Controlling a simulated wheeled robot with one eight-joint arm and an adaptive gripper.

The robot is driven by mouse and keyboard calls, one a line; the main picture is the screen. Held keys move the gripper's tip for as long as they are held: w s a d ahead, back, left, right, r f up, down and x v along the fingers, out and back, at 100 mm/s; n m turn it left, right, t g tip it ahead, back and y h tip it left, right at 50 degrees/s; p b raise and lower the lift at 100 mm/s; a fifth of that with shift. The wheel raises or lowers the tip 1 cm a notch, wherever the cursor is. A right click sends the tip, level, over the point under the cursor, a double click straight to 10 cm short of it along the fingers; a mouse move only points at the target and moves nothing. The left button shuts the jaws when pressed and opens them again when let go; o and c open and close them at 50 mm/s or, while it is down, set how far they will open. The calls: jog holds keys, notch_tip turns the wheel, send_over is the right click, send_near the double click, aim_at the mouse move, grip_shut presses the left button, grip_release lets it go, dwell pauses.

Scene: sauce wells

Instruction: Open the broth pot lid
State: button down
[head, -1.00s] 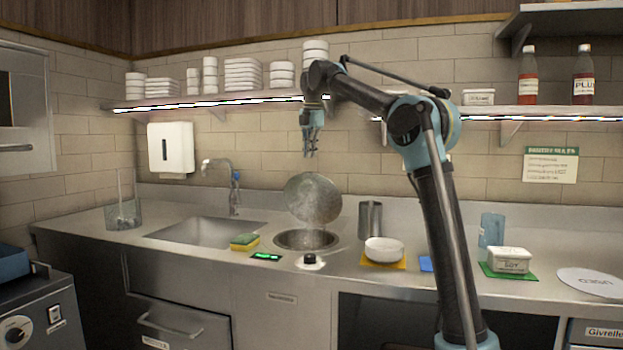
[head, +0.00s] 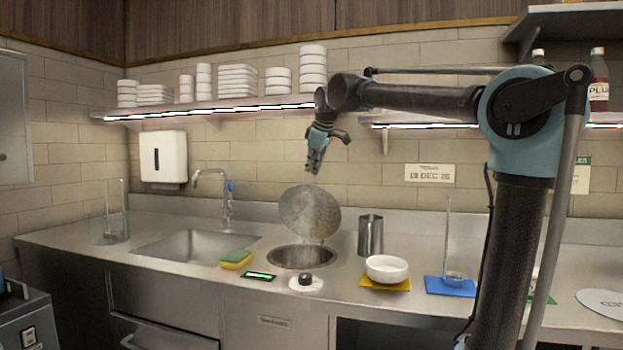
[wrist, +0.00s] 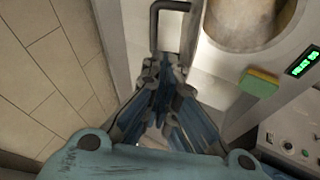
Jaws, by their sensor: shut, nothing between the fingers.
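The round grey metal lid (head: 310,212) stands raised and leaning back at the rear of the broth pot (head: 302,257), a round well sunk in the counter. The pot's mouth is uncovered, with faint steam over it. My gripper (head: 313,168) is shut and empty, in the air above the lid, apart from it in the head view. In the wrist view my gripper's fingers (wrist: 166,72) point at a dark bent bar, which I cannot identify for sure. A round opening with a brownish inside (wrist: 250,18) shows at the top.
The sink (head: 195,246) and faucet (head: 227,195) are left of the pot. A sponge (head: 236,260), a lit display (head: 258,276) and a black knob (head: 305,279) lie in front. A metal cup (head: 371,235) and white bowl (head: 387,268) stand right. A shelf (head: 215,106) with dishes hangs behind.

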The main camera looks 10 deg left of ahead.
jog(key=x, duration=0.9)
jog(key=shift+a, duration=0.15)
jog(key=shift+r, duration=0.1)
